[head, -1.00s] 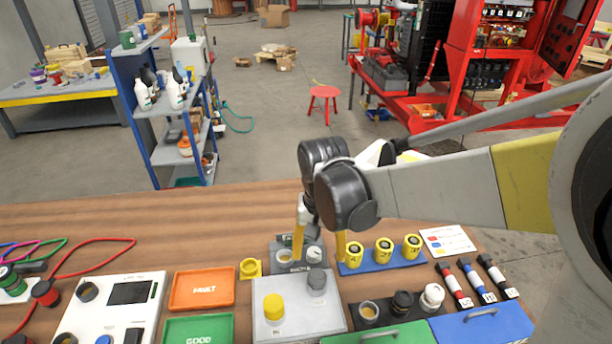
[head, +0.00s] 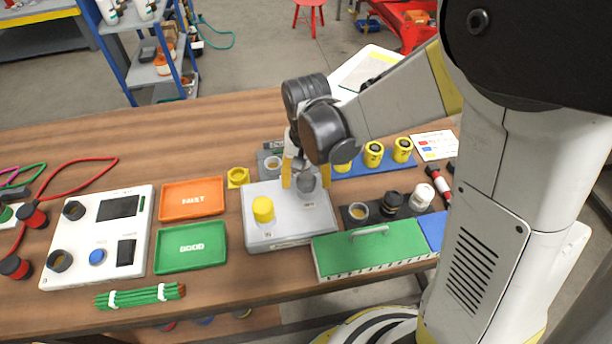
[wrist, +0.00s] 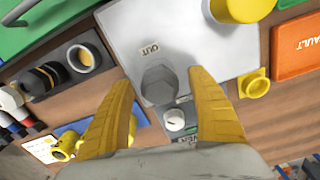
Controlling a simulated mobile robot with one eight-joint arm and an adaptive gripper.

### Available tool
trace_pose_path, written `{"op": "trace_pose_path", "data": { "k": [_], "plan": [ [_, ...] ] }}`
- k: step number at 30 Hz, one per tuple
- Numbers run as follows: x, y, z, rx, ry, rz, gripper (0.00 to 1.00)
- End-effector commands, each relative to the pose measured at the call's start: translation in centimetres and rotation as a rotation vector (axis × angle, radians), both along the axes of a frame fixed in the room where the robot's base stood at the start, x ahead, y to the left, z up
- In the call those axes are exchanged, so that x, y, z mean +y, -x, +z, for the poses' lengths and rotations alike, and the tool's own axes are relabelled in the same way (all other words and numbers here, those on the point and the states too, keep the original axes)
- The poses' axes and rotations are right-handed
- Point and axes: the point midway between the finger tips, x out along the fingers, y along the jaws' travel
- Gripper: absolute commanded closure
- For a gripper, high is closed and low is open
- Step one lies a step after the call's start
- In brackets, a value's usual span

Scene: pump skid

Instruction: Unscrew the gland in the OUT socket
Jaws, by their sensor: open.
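A light grey box (head: 285,226) stands on the wooden bench, with a yellow cap (head: 263,208) at its left and a grey gland (head: 306,183) at its back right. In the wrist view the grey hex-topped gland (wrist: 159,84) sits upright in the socket beside the OUT label. My gripper (head: 307,172) is open over the gland, its yellow fingers pointing down. In the wrist view the two fingertips of my gripper (wrist: 160,80) lie on either side of the gland, with gaps visible. I cannot tell the exact height of the tips.
An orange tray (head: 193,199) and a green tray (head: 191,247) lie to the left. A dark holder (head: 357,212) with fittings and a green lid (head: 370,248) lie to the right.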

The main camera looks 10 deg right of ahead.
Motion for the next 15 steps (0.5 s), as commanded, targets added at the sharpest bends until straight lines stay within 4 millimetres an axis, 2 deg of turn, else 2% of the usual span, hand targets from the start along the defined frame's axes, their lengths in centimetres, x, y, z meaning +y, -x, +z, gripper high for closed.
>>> {"op": "trace_pose_path", "data": {
  "k": [5,9,11,15],
  "plan": [
    [0.0,0.0,0.05,0.0,0.0,0.0,0.32],
    [0.0,0.0,0.05,0.0,0.0,0.0,0.74],
    [0.0,0.0,0.05,0.0,0.0,0.0,0.9],
    [0.0,0.01,0.04,0.0,0.0,0.0,0.91]
  ]
}}
